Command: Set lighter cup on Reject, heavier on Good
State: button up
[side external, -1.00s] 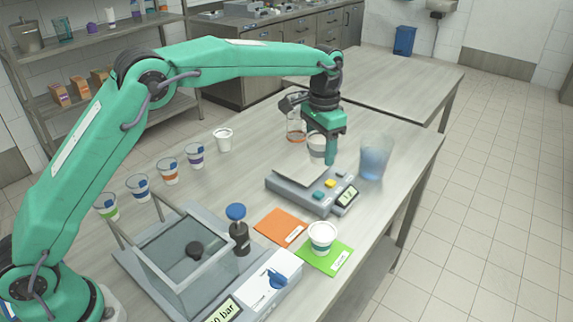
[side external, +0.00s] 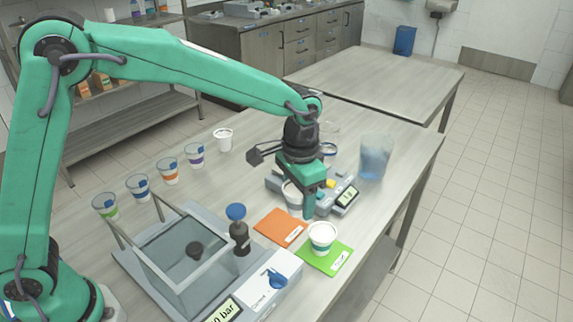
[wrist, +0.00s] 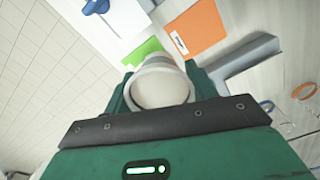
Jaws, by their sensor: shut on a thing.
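My gripper (side external: 303,202) is shut on a white cup (side external: 292,195), holding it upright at the near side of the scale, close to the orange mat. The wrist view shows the held cup (wrist: 163,88) between the fingers. Another white cup with a green band (side external: 321,236) stands on the green mat (side external: 333,262). The orange mat (side external: 277,224) has nothing on it. Both mats carry small labels that I cannot read. They also show in the wrist view, orange (wrist: 203,30) and green (wrist: 140,50). My gripper hides part of the scale (side external: 340,199).
A translucent bluish container (side external: 375,157) stands right of the scale. Several banded cups (side external: 167,171) and a plain white cup (side external: 223,139) line the left side. A glass-walled machine (side external: 190,250) with a dark-handled post (side external: 237,230) stands at the front left.

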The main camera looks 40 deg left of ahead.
jog(key=shift+s+f, duration=0.2)
jog(key=shift+s, duration=0.6)
jog(key=shift+s+f, duration=0.25)
jog(key=shift+s, duration=0.6)
jog(key=shift+s+f, duration=0.2)
jog(key=shift+s, duration=0.6)
send_over(278, 224)
notch_tip(278, 224, down, 7)
jog(key=shift+f, duration=2)
jog(key=o, duration=1.1)
jog(key=shift+f, duration=0.15)
